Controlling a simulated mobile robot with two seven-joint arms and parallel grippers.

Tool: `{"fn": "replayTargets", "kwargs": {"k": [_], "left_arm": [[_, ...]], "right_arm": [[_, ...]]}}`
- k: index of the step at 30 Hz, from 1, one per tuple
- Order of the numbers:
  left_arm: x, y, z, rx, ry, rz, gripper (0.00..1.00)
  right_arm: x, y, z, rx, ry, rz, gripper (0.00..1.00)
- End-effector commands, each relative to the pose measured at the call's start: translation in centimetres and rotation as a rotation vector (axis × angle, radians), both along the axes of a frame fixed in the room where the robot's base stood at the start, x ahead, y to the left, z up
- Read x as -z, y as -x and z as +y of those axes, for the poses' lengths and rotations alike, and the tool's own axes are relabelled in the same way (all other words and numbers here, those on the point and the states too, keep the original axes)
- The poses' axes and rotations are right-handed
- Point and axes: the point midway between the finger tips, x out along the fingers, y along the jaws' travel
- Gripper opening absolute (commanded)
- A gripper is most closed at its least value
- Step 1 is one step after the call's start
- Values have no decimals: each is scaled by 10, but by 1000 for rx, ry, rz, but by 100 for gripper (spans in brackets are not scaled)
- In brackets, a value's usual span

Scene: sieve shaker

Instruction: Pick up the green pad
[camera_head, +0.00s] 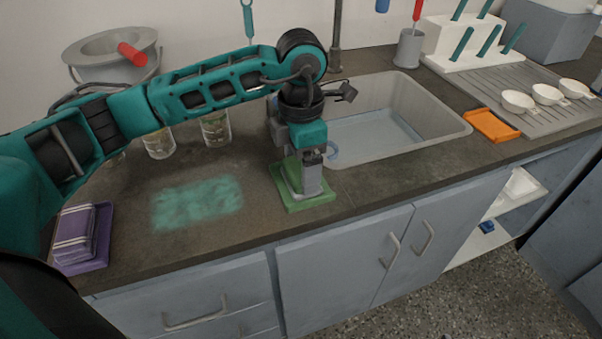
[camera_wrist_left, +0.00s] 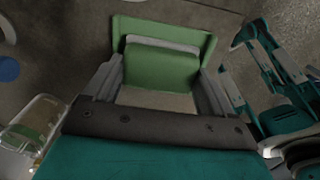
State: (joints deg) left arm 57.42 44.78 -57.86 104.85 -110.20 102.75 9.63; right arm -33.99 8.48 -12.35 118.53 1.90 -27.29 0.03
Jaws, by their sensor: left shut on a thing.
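My left gripper (camera_head: 303,188) points down at the counter's front, in front of the sink's left end. It is shut on the green pad (camera_wrist_left: 160,66), whose green face with a grey band shows between the two fingers in the left wrist view. A green tray (camera_head: 318,202) lies on the counter under the gripper; its raised rim also shows in the left wrist view (camera_wrist_left: 165,27). The pad is in or just over this tray; I cannot tell if it still touches the bottom. In the head view the fingers mostly hide the pad. My right gripper is not in view.
A purple tray (camera_head: 103,250) with a purple and white pad sits at the left. A teal patch (camera_head: 197,203) marks the counter. Glass jars (camera_head: 216,129) stand behind it. The sink (camera_head: 455,127) and an orange tray (camera_head: 492,125) are to the right.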

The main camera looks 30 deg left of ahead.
Motion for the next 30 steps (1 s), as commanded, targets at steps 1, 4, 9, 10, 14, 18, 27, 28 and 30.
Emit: {"fn": "replayTargets", "kwargs": {"k": [1, 4, 9, 10, 14, 18, 27, 28, 30], "left_arm": [[0, 0, 0, 0, 0, 0, 66], [0, 0, 0, 0, 1, -1, 57], [-1, 0, 0, 0, 1, -1, 54], [-1, 0, 0, 0, 1, -1, 54], [-3, 0, 0, 0, 0, -1, 54], [-14, -1, 0, 0, 1, -4, 54], [-78, -1, -1, 1, 2, -8, 54], [-86, -1, -1, 2, 1, -7, 54], [-107, -1, -1, 2, 1, -7, 54]], "right_arm": [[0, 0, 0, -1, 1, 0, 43], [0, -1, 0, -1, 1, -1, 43], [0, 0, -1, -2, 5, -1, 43], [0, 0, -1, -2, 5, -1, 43], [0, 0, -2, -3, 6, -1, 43], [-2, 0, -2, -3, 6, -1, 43], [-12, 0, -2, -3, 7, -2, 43], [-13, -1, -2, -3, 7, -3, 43], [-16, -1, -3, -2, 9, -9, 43]]}}
